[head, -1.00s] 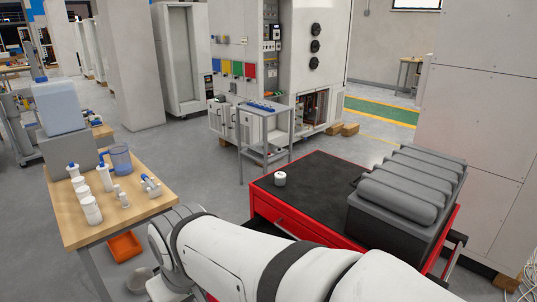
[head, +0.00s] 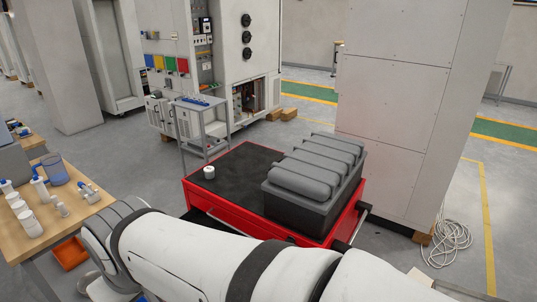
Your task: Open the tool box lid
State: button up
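The grey tool box (head: 310,190) stands on the right part of the black top of a red tool cart (head: 225,221). Its ribbed, rounded lid (head: 318,164) looks closed on the box. My white arm crosses the bottom of the head view in front of the cart and hides part of its near side. My gripper is not visible in this view; the far end of the arm points to the lower left, away from the box.
A small white container (head: 209,172) stands on the cart top. A wooden table (head: 75,214) with bottles is at left. A grey stand (head: 203,134) and a tall cabinet (head: 395,110) stand behind the cart. A coiled white cable (head: 449,242) lies on the floor at right.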

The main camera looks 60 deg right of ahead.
aim_at(313, 177)
jog(key=i, duration=1.45)
jog(key=z, duration=2.95)
